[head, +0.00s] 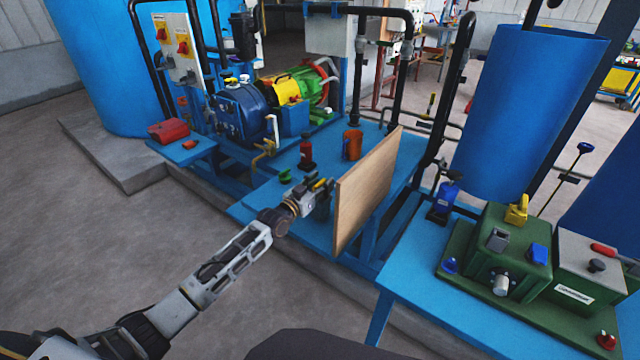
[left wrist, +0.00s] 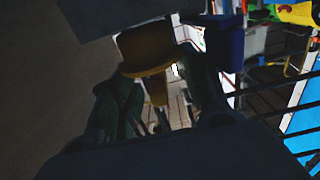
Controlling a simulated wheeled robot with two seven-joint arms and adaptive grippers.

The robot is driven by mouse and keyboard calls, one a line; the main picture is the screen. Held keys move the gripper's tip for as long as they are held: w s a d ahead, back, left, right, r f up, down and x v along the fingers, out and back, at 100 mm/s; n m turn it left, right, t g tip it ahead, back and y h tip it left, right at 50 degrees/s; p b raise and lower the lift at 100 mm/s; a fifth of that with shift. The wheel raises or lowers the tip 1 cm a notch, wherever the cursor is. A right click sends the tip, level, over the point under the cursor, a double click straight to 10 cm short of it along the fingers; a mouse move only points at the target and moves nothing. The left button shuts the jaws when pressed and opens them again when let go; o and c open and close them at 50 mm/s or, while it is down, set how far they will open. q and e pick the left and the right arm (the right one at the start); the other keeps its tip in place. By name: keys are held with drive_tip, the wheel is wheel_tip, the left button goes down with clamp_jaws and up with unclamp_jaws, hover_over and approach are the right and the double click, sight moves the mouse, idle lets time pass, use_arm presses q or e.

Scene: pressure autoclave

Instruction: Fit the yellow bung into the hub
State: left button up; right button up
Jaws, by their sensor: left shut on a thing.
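My left gripper (head: 318,190) reaches in over the blue bench, just left of an upright wooden board. It is shut on a dark yellow-brown piece, which shows between the fingers in the left wrist view (left wrist: 150,55); I take it to be the yellow bung. In the head view only small yellow bits show at the fingertips. The board's edge is close to the fingers; I cannot tell whether they touch. I cannot pick out the hub for sure. A green cup-like piece (head: 284,175) lies on the bench left of the gripper. My right gripper is out of view.
The wooden board (head: 365,190) stands on the blue bench (head: 262,200). A red bottle (head: 305,155) and an orange mug (head: 352,144) stand behind the gripper. A green machine (head: 490,265) with a yellow fitting (head: 516,209) is at right. The floor at left is clear.

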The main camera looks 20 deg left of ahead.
use_arm(q)
drive_tip(key=shift+s+a+f+p, duration=0.1)
drive_tip(key=shift+f+p, duration=0.35)
drive_tip(key=shift+p, duration=0.05)
idle(1.5)
idle(0.4)
clamp_jaws()
drive_tip(key=shift+a+r, duration=0.1)
drive_tip(key=shift+r, duration=0.05)
drive_tip(key=shift+r, duration=0.2)
drive_tip(key=shift+f, duration=0.4)
drive_tip(key=shift+o, duration=1.5)
unclamp_jaws()
